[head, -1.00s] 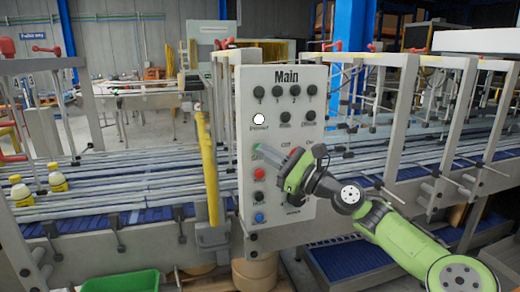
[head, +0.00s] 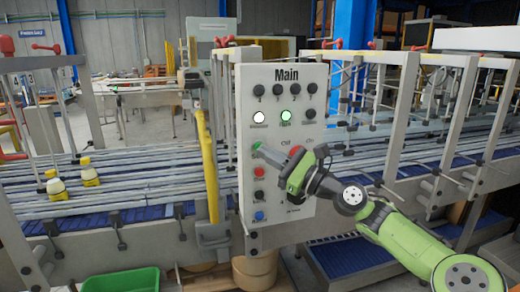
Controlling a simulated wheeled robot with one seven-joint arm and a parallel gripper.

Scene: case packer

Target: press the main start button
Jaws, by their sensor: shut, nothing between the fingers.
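The white control panel (head: 287,75) headed "Main" stands upright in the middle of the head view. On it, a white lamp (head: 260,117) and a green lamp (head: 285,117) are lit. My gripper (head: 264,152) is shut and empty, its tips in front of the left column of buttons, just below the white lamp. The tips and a small green patch there overlap, so the start button itself is largely hidden. I cannot tell whether the tips touch it. A red button (head: 296,149) shows partly behind my gripper.
Lower on the panel are a red button (head: 259,171), a black button (head: 259,195) and a blue button (head: 259,216). A yellow guard (head: 208,175) stands left of the panel; a green bin (head: 120,282) is below.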

